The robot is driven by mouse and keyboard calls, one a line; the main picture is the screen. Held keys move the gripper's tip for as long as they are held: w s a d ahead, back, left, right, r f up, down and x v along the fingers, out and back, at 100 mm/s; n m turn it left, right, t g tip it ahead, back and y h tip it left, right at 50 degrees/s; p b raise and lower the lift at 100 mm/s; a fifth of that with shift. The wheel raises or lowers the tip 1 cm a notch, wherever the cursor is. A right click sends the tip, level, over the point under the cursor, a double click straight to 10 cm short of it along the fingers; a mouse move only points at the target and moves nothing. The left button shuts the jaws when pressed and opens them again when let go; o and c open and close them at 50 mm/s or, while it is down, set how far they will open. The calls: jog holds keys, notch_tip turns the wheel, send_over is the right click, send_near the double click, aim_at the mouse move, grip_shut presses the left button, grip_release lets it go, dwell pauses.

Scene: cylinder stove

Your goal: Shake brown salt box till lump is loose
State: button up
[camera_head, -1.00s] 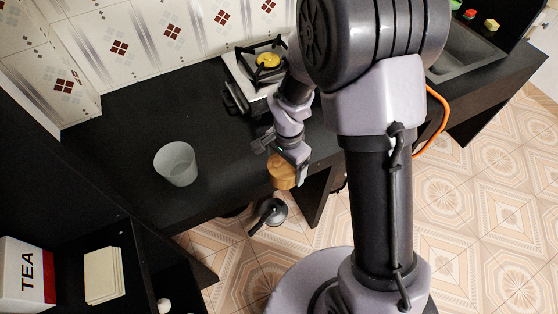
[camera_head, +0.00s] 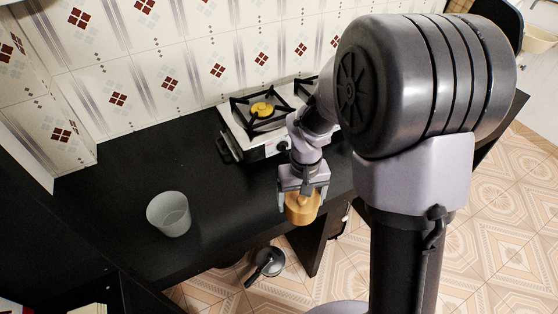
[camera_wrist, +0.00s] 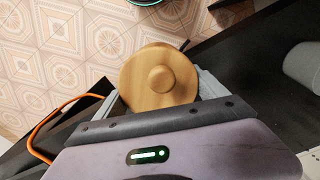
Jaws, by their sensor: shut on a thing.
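The brown salt box (camera_head: 302,208) is a round wooden box, held by my gripper (camera_head: 303,196) near the counter's front edge. In the wrist view the box's round lid with its knob (camera_wrist: 160,80) faces the camera. The gripper's fingers show on either side of the box and are shut on it. The inside of the box and any lump are hidden.
A gas stove (camera_head: 258,143) with a yellow piece on its burner stands at the back of the black counter (camera_head: 130,180). A grey cup (camera_head: 169,214) stands on the left. A pan (camera_head: 268,264) is low by the floor. The counter's middle is clear.

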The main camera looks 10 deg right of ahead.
jog(key=shift+r, duration=0.1)
jog(key=r, duration=0.3)
jog(key=w+r, duration=0.1)
jog(key=r, duration=0.2)
jog(key=shift+w+a, duration=0.1)
jog(key=shift+w, duration=0.05)
jog(key=f, duration=0.6)
jog(key=shift+s+f, duration=0.15)
jog(key=shift+s, duration=0.15)
